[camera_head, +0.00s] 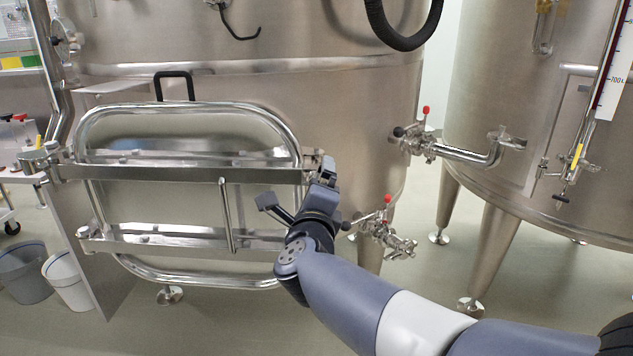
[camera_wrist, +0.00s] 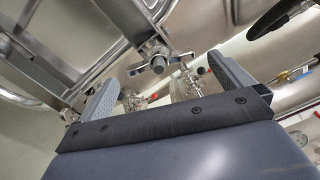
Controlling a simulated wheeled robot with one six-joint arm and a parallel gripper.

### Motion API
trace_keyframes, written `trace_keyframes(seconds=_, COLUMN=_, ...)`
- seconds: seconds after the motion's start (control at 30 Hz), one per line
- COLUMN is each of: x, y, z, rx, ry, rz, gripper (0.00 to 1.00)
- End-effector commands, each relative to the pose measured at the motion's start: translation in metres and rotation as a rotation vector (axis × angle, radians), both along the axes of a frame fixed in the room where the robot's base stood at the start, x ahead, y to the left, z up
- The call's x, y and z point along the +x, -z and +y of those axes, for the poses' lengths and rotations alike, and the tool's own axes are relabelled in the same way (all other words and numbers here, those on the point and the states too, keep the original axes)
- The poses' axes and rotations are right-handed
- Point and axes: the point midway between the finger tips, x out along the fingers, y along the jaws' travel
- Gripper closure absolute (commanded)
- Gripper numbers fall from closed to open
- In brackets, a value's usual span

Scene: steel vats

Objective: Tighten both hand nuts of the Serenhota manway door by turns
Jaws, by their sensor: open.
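The manway door (camera_head: 150,206) is closed against the left vat, with two horizontal crossbars and a vertical handle. My gripper (camera_head: 296,190) is at the door's right edge, near the end of the upper crossbar (camera_head: 200,171). In the wrist view, a winged hand nut (camera_wrist: 154,59) on a threaded stud shows between and beyond my open, empty fingers. I cannot tell whether they touch it. A second nut-like fitting (camera_wrist: 70,115) is beside the left finger, partly hidden. In the head view my gripper and arm hide the right end of the lower crossbar (camera_head: 170,240).
Valves with red knobs (camera_head: 424,120) and (camera_head: 386,212) stick out just right of my gripper. A black hose (camera_head: 405,38) hangs above. A second vat (camera_head: 540,130) stands at the right. Buckets (camera_head: 68,278) stand on the floor at the left.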

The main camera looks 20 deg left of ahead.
Motion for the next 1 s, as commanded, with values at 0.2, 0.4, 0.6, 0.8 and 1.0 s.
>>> trace_keyframes(seconds=0.2, x=-0.037, y=-0.001, z=-0.008, rx=0.001, ry=-0.003, rz=0.0, gripper=0.0)
trace_keyframes(seconds=0.4, x=-0.05, y=0.0, z=-0.012, rx=0.0, ry=0.0, rz=0.001, gripper=0.0)
trace_keyframes(seconds=0.6, x=-0.05, y=0.001, z=-0.012, rx=0.0, ry=0.0, rz=0.001, gripper=0.0)
trace_keyframes(seconds=0.8, x=-0.046, y=0.001, z=-0.012, rx=0.0, ry=0.001, rz=0.0, gripper=0.0)
trace_keyframes(seconds=1.0, x=-0.021, y=0.001, z=-0.006, rx=-0.001, ry=0.003, rz=0.0, gripper=0.0)
